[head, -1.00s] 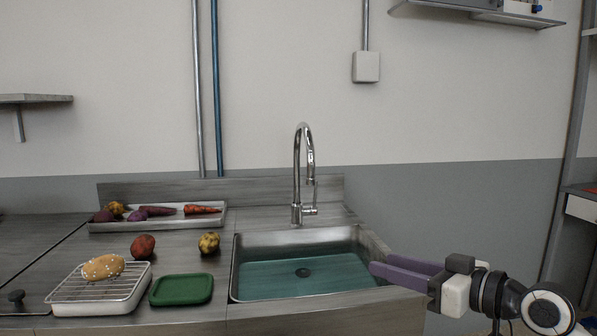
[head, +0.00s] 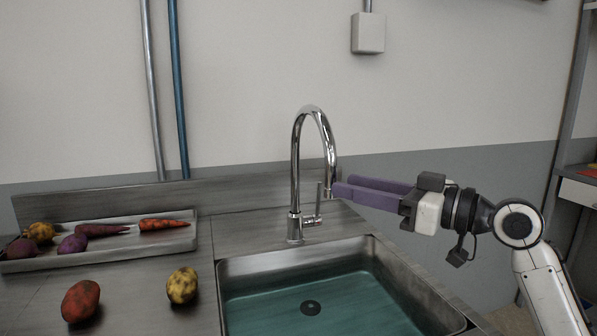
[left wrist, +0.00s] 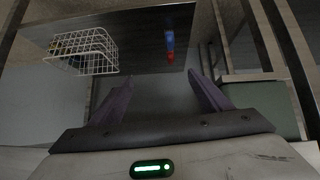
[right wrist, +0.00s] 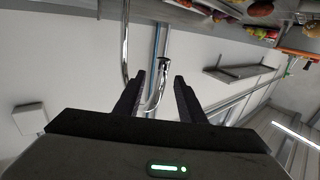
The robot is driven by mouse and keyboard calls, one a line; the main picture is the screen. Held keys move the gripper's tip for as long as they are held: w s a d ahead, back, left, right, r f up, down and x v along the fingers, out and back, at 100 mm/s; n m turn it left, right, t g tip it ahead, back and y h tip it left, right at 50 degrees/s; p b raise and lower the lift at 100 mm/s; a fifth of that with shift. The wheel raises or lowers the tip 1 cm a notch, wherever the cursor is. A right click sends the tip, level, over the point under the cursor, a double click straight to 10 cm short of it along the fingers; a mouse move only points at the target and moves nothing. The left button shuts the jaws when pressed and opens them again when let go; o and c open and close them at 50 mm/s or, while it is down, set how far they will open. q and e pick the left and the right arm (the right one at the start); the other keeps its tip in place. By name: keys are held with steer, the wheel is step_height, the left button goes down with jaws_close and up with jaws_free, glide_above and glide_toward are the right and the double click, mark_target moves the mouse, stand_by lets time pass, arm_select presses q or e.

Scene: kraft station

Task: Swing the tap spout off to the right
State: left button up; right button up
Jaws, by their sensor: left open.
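The chrome tap (head: 295,180) stands behind the sink (head: 240,262), its arched spout (head: 325,128) curving over to the right and its nozzle end pointing down. My right gripper (head: 337,190) comes in from the right, with its purple fingertips close to the nozzle end. In the right wrist view, the fingers (right wrist: 160,78) are apart, and the spout end (right wrist: 165,66) shows in the gap between them; contact cannot be told. My left gripper (left wrist: 160,78) is open and empty in the left wrist view, away from the tap; it is outside the head view.
A tray (head: 22,264) of vegetables stands at the back left. A red potato (head: 80,300) and a yellow one (head: 182,285) lie left of the sink. A wire basket (left wrist: 85,50) and a blue and red item (left wrist: 169,42) show in the left wrist view.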

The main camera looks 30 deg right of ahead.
mark_target(326, 180)
steer(key=p+x, duration=0.2)
steer(key=x, duration=0.7)
steer(key=shift+a+r, duration=0.1)
arm_select(q)
steer(key=shift+s+a+r, duration=0.15)
steer(key=shift+s, duration=0.25)
steer(key=shift+s+a+r, duration=0.15)
steer(key=shift+s, duration=0.25)
arm_select(e)
steer(key=shift+w, duration=0.1)
jaws_close()
